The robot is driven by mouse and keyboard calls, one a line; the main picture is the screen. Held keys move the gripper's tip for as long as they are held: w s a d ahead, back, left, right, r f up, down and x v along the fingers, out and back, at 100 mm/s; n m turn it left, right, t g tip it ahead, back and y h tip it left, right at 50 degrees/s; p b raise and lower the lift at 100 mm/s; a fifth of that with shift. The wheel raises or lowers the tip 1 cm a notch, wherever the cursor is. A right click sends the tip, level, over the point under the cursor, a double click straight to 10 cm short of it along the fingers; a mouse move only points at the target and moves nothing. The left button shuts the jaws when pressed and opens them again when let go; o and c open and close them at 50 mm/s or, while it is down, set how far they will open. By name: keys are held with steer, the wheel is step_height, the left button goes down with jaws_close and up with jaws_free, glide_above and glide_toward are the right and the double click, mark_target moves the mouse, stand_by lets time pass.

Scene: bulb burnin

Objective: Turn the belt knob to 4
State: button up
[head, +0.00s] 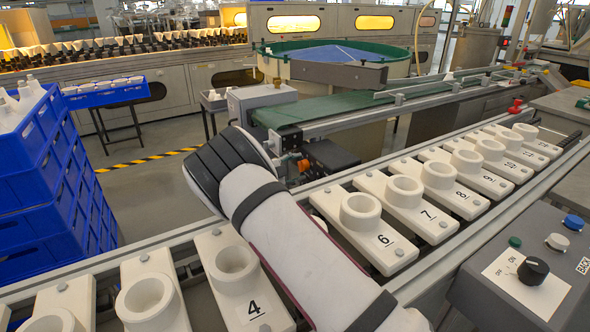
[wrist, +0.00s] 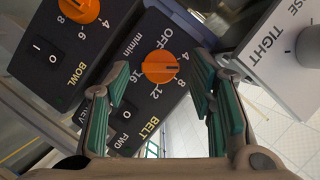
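The belt knob (wrist: 160,67) is orange and round with a raised ridge, on a dark panel in the wrist view. The marks OFF, 4, 8, 12 and 16 with "m/min" ring it, and "BELT" is printed below. I cannot tell surely which mark its ridge points at. My gripper (wrist: 159,82) is open, its teal-padded fingers apart on the left and right of the knob in the picture. I see no clear contact with it. In the head view my arm hides the gripper, and I cannot make out the knob.
A pale box marked "TIGHT" (wrist: 265,55) stands close on the right. Numbered white holders (head: 375,238) and a green conveyor (head: 330,108) lie around my arm.

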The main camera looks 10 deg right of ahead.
steer(key=c, duration=1)
steer(key=shift+r+n+g+p, duration=0.2)
steer(key=shift+n+g+p, duration=0.3)
steer(key=shift+p, duration=0.65)
steer(key=shift+w+a+n+g+p, duration=0.15)
steer(key=shift+n+g+p, duration=0.3)
steer(key=shift+n, duration=0.65)
steer(key=o, duration=1.2)
steer(key=shift+c, duration=0.2)
